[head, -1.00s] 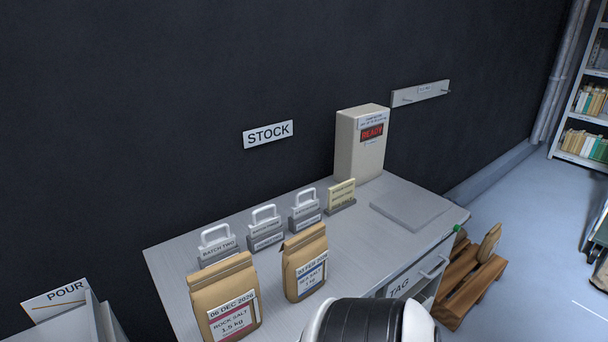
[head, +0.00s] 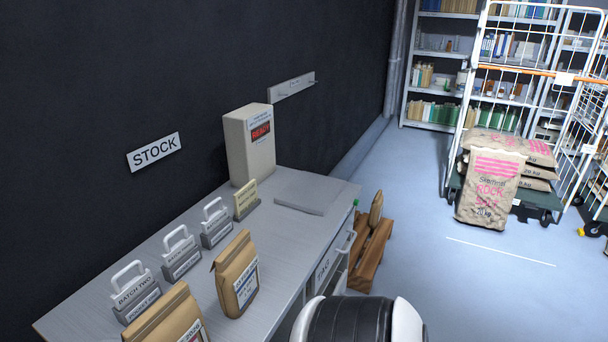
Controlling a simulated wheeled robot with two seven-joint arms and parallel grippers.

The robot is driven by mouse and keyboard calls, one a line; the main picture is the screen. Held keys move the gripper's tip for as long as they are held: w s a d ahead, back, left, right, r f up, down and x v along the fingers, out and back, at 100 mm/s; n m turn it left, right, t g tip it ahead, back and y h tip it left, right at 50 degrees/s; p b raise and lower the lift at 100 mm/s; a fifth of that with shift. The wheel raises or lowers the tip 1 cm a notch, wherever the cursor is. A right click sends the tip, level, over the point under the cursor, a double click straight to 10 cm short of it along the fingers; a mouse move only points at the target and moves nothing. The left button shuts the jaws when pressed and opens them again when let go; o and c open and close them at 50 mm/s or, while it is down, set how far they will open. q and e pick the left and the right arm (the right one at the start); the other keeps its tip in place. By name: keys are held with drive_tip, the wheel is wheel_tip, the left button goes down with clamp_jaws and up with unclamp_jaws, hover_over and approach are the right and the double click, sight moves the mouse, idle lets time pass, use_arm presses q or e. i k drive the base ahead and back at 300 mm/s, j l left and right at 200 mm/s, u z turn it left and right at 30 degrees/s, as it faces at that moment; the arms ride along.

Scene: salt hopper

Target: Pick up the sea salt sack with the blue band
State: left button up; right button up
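No large sack with a blue band shows in the head view. A large sack (head: 486,188) printed in pink with "ROCK SALT" leans upright against the front of a wheeled cage cart (head: 520,205) at the right. More pink-printed sacks (head: 538,160) lie stacked on the cart behind it. On the table, a small brown paper bag (head: 235,270) has a label with blue on it, its text too small to read. Neither of my grippers is in view.
The grey table (head: 205,238) runs along the dark wall, with another paper bag (head: 165,318), handled batch blocks (head: 180,252) and a beige box (head: 248,145). Open floor (head: 450,275) lies between pallet and cart.

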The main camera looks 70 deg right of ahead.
sight(238, 276)
drive_tip(key=z, duration=1.85)
drive_tip(key=k+j+z, duration=0.1)
drive_tip(key=z, duration=0.25)
